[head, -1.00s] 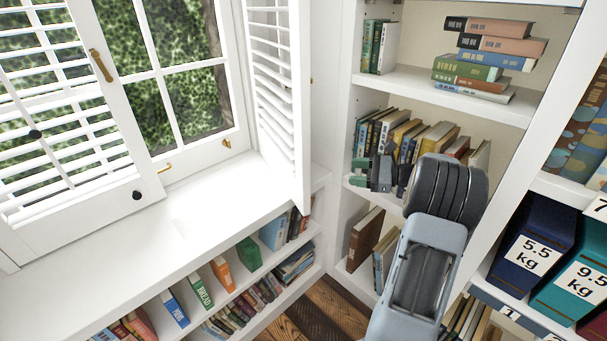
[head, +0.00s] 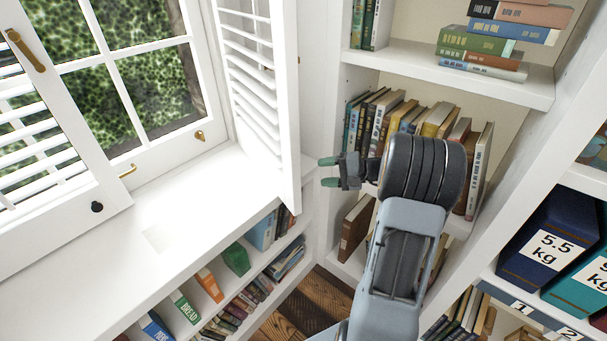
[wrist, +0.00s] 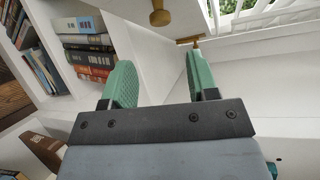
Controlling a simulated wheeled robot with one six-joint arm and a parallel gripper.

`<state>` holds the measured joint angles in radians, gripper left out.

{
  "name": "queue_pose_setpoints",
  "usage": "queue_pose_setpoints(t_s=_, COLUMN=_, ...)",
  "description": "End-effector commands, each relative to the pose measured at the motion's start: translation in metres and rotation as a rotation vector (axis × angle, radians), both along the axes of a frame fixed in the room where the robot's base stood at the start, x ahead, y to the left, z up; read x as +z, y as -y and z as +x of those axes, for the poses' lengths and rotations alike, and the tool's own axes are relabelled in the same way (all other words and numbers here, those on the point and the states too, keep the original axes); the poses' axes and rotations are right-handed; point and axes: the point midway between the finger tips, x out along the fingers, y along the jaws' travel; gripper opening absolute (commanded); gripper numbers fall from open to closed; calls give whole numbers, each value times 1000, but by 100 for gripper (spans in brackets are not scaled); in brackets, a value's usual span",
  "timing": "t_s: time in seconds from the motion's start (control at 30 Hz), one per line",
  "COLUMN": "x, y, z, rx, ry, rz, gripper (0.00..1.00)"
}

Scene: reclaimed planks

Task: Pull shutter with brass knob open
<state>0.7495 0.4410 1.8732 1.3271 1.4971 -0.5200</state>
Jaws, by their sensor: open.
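The shutter with the brass knob (head: 289,130) is the right-hand white louvred panel. It stands swung out from the window, its edge toward me. Its small brass knob (head: 299,60) shows at the panel's right side in the head view. A brass knob (wrist: 160,17) also shows at the top of the wrist view, beyond my fingertips and apart from them. My gripper (head: 330,171) is open and empty, just right of the shutter's lower part and pointing left. In the wrist view its two green fingers (wrist: 160,70) are spread, with white surface between them.
A left shutter with a black knob (head: 97,207) covers part of the window. The white sill (head: 165,225) is mostly clear. A bookcase with books (head: 425,118) stands close behind my arm. Weight-labelled boxes (head: 548,245) stand at right. A brass fitting (wrist: 188,40) shows near my right finger.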

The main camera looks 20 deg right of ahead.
Motion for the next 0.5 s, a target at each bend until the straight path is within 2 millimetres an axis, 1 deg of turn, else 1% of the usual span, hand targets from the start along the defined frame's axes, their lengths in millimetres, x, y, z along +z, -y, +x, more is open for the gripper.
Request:
queue_pose_setpoints(t_s=0.03, x=-2, y=-11, z=4, rx=4, ry=2, rz=0, gripper=54)
queue_pose_setpoints(t_s=0.2, x=-5, y=-38, z=19, rx=0, ry=6, rz=-7, gripper=54)
queue_pose_setpoints(t_s=0.33, x=-9, y=-53, z=29, rx=1, ry=6, rz=-7, gripper=54)
queue_pose_setpoints(t_s=0.5, x=-13, y=-63, z=40, rx=1, ry=4, rz=-5, gripper=54)
